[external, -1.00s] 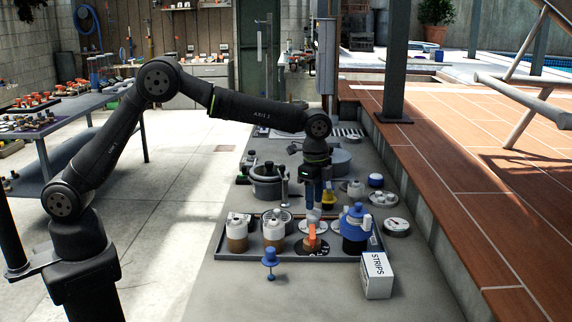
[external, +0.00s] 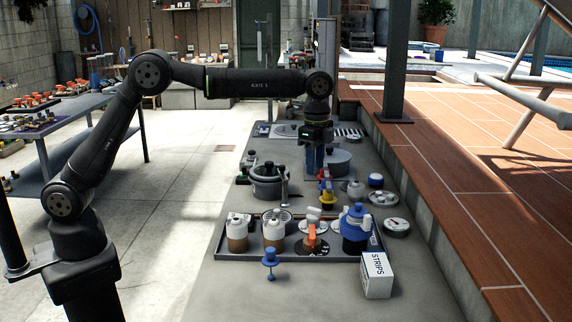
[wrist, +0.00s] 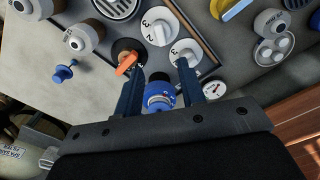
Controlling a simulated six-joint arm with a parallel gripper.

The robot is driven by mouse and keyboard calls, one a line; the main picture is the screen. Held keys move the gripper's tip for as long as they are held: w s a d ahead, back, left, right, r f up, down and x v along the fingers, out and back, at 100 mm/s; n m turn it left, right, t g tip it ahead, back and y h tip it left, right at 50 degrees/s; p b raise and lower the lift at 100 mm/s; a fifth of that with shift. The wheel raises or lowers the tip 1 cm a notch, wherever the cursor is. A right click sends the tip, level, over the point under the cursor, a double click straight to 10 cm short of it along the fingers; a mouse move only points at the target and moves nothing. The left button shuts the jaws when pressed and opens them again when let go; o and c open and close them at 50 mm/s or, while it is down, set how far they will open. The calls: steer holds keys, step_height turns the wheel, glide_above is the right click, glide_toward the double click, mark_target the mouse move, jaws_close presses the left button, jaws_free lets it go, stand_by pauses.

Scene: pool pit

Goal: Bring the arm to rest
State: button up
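My gripper (external: 315,160) hangs pointing down above the grey bench in the external view. In the wrist view, its two blue fingers (wrist: 161,85) stand apart with nothing held between them. A blue-topped valve (wrist: 158,96) shows in the gap, below the fingers; it also stands at the right of the tray in the external view (external: 355,226). The orange handle (wrist: 127,62) is beside the left finger in the wrist view, and sits on its dial in the tray (external: 312,236). My arm is raised, with its upper link nearly level.
A dark-rimmed tray (external: 222,249) holds several valves and jars. A white STRIPS box (external: 376,275) and a blue knob (external: 270,260) stand at the front. A grey pot (external: 268,183) and gauge (external: 396,226) are nearby. A post (external: 396,60) rises at the right.

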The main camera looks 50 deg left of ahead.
mark_target(314, 208)
step_height(314, 208, down, 12)
steer(key=shift+f, duration=0.5)
steer(key=m, duration=0.5)
steer(key=shift+r+m, duration=0.1)
steer(key=shift+m, duration=0.3)
steer(key=m, duration=0.5)
steer(key=shift+r, duration=0.15)
step_height(314, 208, up, 17)
steer(key=n, duration=0.8)
step_height(314, 208, down, 18)
steer(key=shift+r, duration=0.25)
